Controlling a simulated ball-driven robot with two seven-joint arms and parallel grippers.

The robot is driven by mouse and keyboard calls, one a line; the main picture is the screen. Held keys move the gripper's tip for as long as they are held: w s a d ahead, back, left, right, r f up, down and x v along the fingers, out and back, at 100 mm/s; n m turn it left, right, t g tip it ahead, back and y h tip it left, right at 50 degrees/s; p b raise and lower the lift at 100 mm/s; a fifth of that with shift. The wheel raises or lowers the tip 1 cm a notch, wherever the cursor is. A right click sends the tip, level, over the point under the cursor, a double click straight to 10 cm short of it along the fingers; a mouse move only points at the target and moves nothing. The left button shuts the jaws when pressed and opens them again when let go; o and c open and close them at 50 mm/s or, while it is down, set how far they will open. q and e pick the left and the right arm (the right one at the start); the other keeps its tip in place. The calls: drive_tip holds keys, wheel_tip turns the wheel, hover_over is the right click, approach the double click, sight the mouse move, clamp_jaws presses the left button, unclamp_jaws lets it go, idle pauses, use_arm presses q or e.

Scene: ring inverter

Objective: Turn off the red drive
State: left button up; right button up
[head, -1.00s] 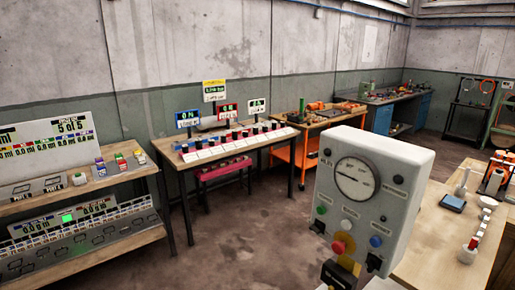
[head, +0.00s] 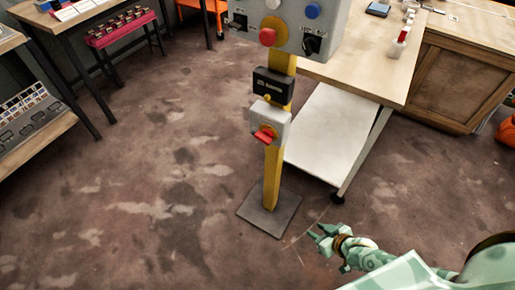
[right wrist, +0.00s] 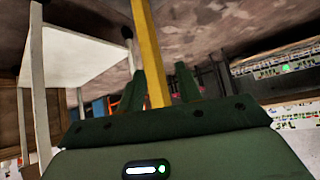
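A yellow post (head: 272,180) stands upright on a dark square floor plate (head: 268,212). A light grey switch box (head: 283,124) on the post carries a red handle (head: 264,135) on a yellow mount. A black box (head: 270,86) sits above it. The grey control panel (head: 337,22) at the top shows a red knob (head: 267,37) and a blue button (head: 313,11); its upper part is cut off. My right gripper (head: 316,233) is low, right of the post and apart from it. In the right wrist view its fingers (right wrist: 162,85) are spread, with the post visible beyond them. My left gripper is out of view.
A wooden table (head: 385,68) with a white lower shelf (head: 328,135) stands right of the post. A wooden cabinet (head: 455,90) is farther right. Benches stand at the left, with a red rack (head: 120,30). The floor left of the post is clear.

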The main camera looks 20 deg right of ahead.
drive_tip(key=w+a+r+m+t+y+b, duration=0.2)
drive_tip(key=w+a+m+t+y+b, duration=0.1)
drive_tip(key=w, duration=0.3)
drive_tip(key=m+t+y+b, duration=0.1)
drive_tip(key=m+t+y, duration=0.1)
drive_tip(key=m+t, duration=0.65)
approach(268, 145)
drive_tip(key=s+a+f+m+g, duration=0.1)
drive_tip(key=s+f+m+g, duration=0.1)
drive_tip(key=s+m, duration=0.15)
wheel_tip(268, 145, up, 2)
drive_tip(key=d+m+t+h, duration=0.1)
drive_tip(key=m+t+h, duration=0.1)
drive_tip(key=m, duration=0.2)
drive_tip(key=shift+n+g, duration=0.25)
drive_tip(key=shift+n, duration=0.05)
drive_tip(key=b+x, duration=0.2)
drive_tip(key=x, duration=1.2)
drive_tip(key=shift+w+b, duration=0.35)
drive_tip(key=shift+b, duration=0.05)
drive_tip(key=shift+w+a+r, duration=0.2)
drive_tip(key=shift+w+r, duration=0.1)
drive_tip(key=shift+w, duration=0.3)
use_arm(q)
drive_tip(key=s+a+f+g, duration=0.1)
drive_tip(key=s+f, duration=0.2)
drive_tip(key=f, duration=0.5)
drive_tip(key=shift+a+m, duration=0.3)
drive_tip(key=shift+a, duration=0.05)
